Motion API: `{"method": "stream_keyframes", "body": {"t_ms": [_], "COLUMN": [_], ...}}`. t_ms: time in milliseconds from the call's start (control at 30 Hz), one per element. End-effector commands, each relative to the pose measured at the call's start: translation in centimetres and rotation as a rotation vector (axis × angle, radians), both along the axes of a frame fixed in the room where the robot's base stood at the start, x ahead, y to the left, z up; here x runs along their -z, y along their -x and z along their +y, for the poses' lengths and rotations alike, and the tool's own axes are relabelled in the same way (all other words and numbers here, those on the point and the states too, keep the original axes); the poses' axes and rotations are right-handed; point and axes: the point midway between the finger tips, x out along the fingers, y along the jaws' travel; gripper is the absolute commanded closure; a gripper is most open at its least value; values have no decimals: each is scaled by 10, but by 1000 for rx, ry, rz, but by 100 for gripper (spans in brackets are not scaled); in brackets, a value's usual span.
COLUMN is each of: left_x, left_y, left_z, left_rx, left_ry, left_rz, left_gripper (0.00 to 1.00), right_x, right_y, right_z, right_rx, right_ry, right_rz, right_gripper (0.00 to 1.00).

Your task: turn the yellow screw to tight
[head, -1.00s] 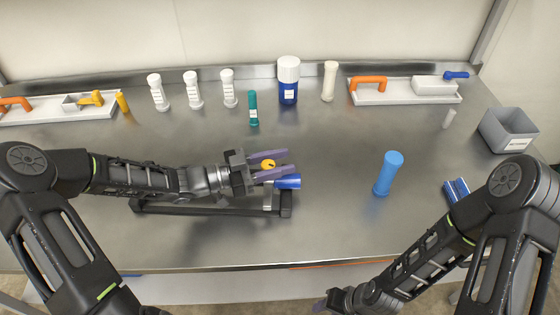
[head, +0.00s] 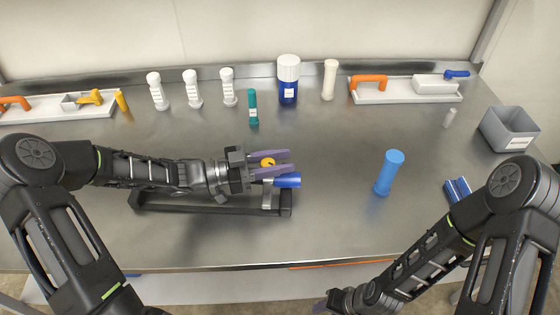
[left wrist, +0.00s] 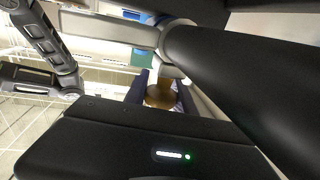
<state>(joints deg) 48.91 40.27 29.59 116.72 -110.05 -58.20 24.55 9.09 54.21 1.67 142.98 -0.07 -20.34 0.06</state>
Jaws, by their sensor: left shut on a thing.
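The yellow screw (head: 268,162) is a small round knob above the black-framed fixture. My left gripper (head: 288,161) reaches it from the left, with its purple fingers on either side, shut on it. In the left wrist view, the screw (left wrist: 160,97) shows brownish between the fingers and partly hidden. A blue cylinder (head: 288,181) lies in the fixture just below the fingers. The fixture's black bar (head: 215,209) runs under my left forearm. How tight the screw is cannot be told. My right gripper (head: 320,306) is mostly cut off at the bottom edge.
A blue upright cylinder (head: 389,173) stands to the right, with a grey bin (head: 508,131) farther right. A teal tube (head: 253,108), white bottles and a blue jar (head: 288,82) stand behind. White trays with orange handles sit at the back left and right (head: 405,97).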

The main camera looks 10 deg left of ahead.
Motion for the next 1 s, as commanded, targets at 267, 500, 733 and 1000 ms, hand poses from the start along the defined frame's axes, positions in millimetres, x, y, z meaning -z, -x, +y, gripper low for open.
{"method": "stream_keyframes", "body": {"t_ms": [267,500,733,1000], "left_x": [0,0,1,2], "left_y": [0,0,2,18], "left_z": [0,0,7,44], "left_rx": [0,0,-2,-4], "left_ry": [0,0,-1,-4], "left_rz": [1,1,0,-1], "left_gripper": [55,48,48,48], "right_x": [0,0,1,9], "right_y": [0,0,0,0], "right_z": [0,0,0,0], "right_rx": [0,0,0,0], "right_ry": [0,0,0,0], "right_rz": [0,0,0,-1], "right_gripper": [57,57,57,57]}}
